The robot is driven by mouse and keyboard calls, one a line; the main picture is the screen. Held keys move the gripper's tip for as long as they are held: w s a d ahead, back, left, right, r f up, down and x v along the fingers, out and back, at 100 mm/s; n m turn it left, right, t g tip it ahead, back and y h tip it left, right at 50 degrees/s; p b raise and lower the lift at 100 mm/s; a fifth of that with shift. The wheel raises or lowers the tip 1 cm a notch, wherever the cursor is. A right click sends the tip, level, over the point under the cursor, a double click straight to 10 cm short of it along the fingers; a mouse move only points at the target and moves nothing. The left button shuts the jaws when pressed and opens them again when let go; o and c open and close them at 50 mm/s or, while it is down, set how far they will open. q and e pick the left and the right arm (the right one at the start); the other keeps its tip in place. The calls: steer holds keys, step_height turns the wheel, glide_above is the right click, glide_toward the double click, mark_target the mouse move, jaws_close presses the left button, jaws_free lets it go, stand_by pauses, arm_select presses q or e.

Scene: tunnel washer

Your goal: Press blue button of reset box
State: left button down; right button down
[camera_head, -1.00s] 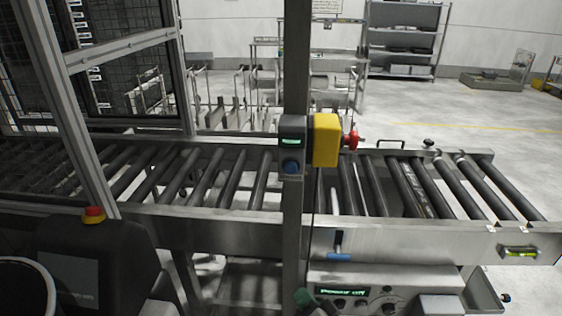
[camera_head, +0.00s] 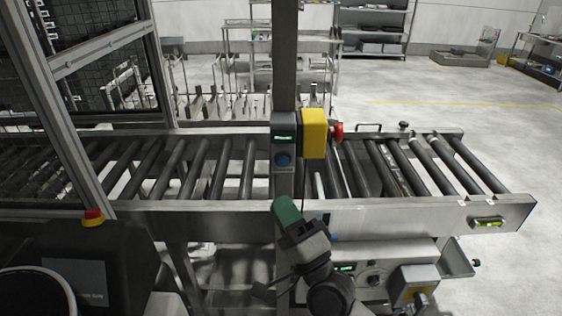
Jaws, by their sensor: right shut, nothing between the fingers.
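The reset box (camera_head: 284,144) is a dark grey box with a small lit green display, fixed to the upright metal post (camera_head: 285,60). Its blue button (camera_head: 283,160) faces me on the lower part of the box. My right gripper (camera_head: 286,208) reaches up from below with green fingertips held together and nothing between them. It is below the blue button, in front of the post and the conveyor's side rail, apart from the button in the picture. My left gripper is not in view.
A yellow box (camera_head: 313,134) with a red emergency knob (camera_head: 337,132) sits right beside the reset box. The roller conveyor (camera_head: 400,205) runs across behind. A control panel (camera_head: 372,268) is below right. A black unit with a red-topped button (camera_head: 93,217) stands at left.

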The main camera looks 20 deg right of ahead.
mark_target(283, 162)
steer(key=w+d+b, duration=0.2)
steer(key=w, duration=0.6)
steer(key=shift+w+d+b, duration=0.25)
steer(key=shift+b, duration=0.05)
steer(key=shift+w, duration=0.1)
stand_by(2.0)
steer(key=shift+w+d, duration=0.1)
steer(key=shift+w, duration=0.2)
steer(key=shift+w+d+b, duration=0.15)
steer(key=shift+w+b, duration=0.25)
steer(key=shift+w, duration=0.05)
stand_by(0.7)
steer(key=shift+s, duration=0.15)
steer(key=shift+s+a+p, duration=0.25)
steer(key=shift+s+p, duration=0.15)
steer(key=shift+s, duration=0.35)
